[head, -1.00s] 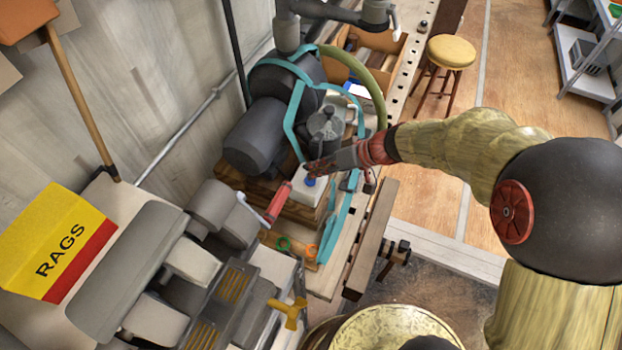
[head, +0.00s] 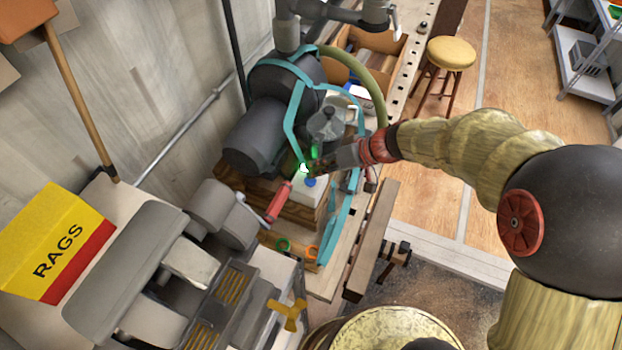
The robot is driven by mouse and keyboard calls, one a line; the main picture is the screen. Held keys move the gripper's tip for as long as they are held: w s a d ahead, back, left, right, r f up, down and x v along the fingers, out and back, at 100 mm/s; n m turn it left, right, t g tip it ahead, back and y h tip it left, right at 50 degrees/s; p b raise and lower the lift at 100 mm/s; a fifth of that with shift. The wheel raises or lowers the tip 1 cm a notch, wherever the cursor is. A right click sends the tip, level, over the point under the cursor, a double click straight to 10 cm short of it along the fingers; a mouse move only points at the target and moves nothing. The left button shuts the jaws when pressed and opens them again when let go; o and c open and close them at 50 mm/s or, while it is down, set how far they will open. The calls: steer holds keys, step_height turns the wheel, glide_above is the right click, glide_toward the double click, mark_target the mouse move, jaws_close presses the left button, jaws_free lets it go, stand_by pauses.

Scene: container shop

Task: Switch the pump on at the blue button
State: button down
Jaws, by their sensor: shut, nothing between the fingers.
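The blue button (head: 310,182) sits on top of a small white box (head: 305,194) on a wooden block. A green light (head: 304,168) glows on the box's far side, with a green tint on my fingertips. The dark grey pump (head: 258,135) with teal straps stands behind and left of the box. My gripper (head: 316,165) is shut and empty, just beyond and above the button, and the blue top shows clear of it. I cannot tell how large the gap is. The gripper partly hides the box's far edge.
A red-handled part (head: 279,202) lies left of the box. A grey metal pot (head: 326,124) and a green hose (head: 372,85) are close behind my gripper. Open floor (head: 500,90) lies right of the bench.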

step_height(320, 180, up, 6)
steer(key=shift+p, duration=0.65)
stand_by(0.6)
steer(key=s+d+f+m+g+h, duration=0.25)
steer(key=s+d+m, duration=0.25)
steer(key=s+d, duration=0.3)
steer(key=s+d+r+m+t+h+b, duration=0.1)
steer(key=s+d+r+t+h+b, duration=0.1)
steer(key=s+d+r+t+h, duration=0.4)
steer(key=s+d+r, duration=0.5)
steer(key=d+r, duration=0.2)
steer(key=d, duration=0.1)
steer(key=shift+s, duration=0.3)
